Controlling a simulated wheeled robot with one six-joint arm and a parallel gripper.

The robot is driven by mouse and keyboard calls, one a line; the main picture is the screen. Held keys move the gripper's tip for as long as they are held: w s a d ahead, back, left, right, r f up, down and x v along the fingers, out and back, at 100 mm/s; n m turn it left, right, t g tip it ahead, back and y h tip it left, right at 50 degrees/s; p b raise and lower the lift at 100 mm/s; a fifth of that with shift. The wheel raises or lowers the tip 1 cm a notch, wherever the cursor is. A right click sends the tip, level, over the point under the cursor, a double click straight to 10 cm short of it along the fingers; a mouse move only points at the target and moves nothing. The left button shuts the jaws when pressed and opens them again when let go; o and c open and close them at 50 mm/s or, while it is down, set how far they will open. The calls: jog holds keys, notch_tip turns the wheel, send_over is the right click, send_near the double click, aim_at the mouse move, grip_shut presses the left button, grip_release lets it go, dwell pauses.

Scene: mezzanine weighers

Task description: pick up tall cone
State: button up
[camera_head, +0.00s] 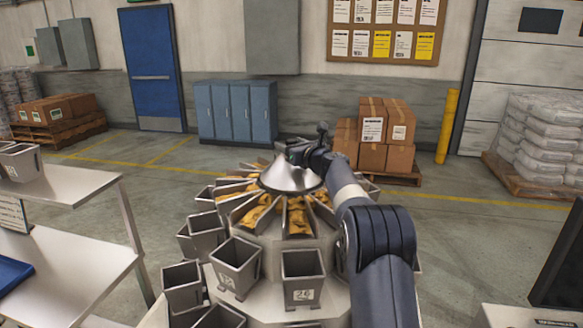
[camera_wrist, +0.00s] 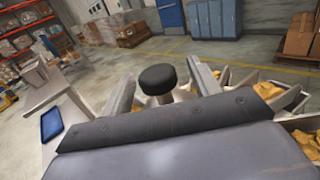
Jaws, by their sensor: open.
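The tall cone (camera_head: 288,178) is a shiny silver cone in the centre of the round weigher in the head view. Its top is hidden behind my gripper (camera_head: 294,152), which is over the upper part of the cone. In the wrist view my gripper (camera_wrist: 162,88) is open, with one finger on each side of a round black knob (camera_wrist: 157,79). The knob appears to top the cone, with a little pale metal showing below it. I cannot tell whether either finger touches it.
Chutes with orange-yellow pieces (camera_head: 299,218) ring the cone. Several grey hoppers (camera_head: 237,265) stand around the weigher. A metal table (camera_head: 75,265) with a blue tray (camera_head: 12,272) is at left. Stacked cartons (camera_head: 373,150) and blue lockers (camera_head: 236,110) stand behind, beyond open floor.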

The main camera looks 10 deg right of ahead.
grip_shut()
dwell(0.5)
jog(key=shift+r, duration=0.1)
